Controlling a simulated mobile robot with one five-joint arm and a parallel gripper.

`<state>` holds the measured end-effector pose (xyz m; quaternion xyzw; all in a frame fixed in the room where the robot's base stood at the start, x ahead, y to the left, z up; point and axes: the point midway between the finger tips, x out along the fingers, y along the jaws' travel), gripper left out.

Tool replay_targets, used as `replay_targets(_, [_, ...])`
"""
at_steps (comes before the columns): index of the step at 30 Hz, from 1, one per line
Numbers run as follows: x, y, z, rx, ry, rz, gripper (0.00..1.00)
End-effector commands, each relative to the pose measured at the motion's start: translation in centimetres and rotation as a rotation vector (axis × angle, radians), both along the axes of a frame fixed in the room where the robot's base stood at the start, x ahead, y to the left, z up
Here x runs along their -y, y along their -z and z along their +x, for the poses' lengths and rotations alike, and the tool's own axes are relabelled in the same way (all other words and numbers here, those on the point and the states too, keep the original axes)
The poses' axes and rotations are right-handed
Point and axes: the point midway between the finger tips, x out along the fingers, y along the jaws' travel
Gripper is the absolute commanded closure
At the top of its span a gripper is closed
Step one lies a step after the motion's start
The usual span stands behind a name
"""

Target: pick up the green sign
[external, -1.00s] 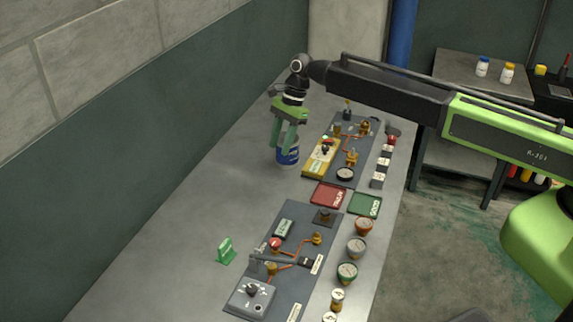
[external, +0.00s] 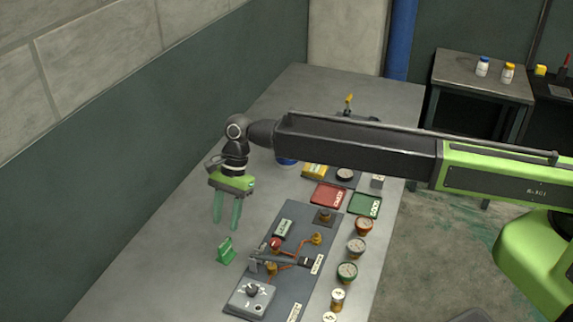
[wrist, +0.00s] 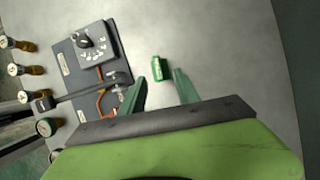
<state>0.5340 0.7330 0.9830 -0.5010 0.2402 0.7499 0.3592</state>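The green sign (external: 226,251) stands on the grey table, left of the nearer dark panel. In the wrist view the green sign (wrist: 158,69) lies beyond my fingertips, in line with the left part of the gap between them. My gripper (external: 227,226) points down above the table, a little behind the sign in the external view. In the wrist view my gripper (wrist: 159,76) has its two green fingers spread apart with nothing between them. The sign and the fingers are not touching.
The nearer dark panel (external: 290,290) carries a grey dial box (external: 251,296), copper pipes and a red knob beside the sign. Several gauges stand along the table's right side. A red tray (external: 328,195) and a green tray (external: 365,204) lie farther back. The table left of the sign is clear.

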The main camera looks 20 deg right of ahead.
Motion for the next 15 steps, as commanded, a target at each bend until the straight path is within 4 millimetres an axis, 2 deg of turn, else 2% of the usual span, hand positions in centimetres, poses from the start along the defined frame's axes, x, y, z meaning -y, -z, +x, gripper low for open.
replay_targets(1, [-0.4, 2.1, -0.3, 0.000, -0.001, 0.000, 0.62])
replay_targets(3, [-0.8, 3.3, -0.6, 0.000, -0.001, 0.000, 0.62])
replay_targets(6, [-1.1, 4.0, -0.9, 0.000, -0.001, 0.000, 0.62])
replay_targets(11, [-1.2, 3.9, -1.0, 0.000, 0.000, 0.000, 0.62])
replay_targets(15, [-1.2, 5.5, -1.2, 0.000, 0.000, 0.000, 0.62])
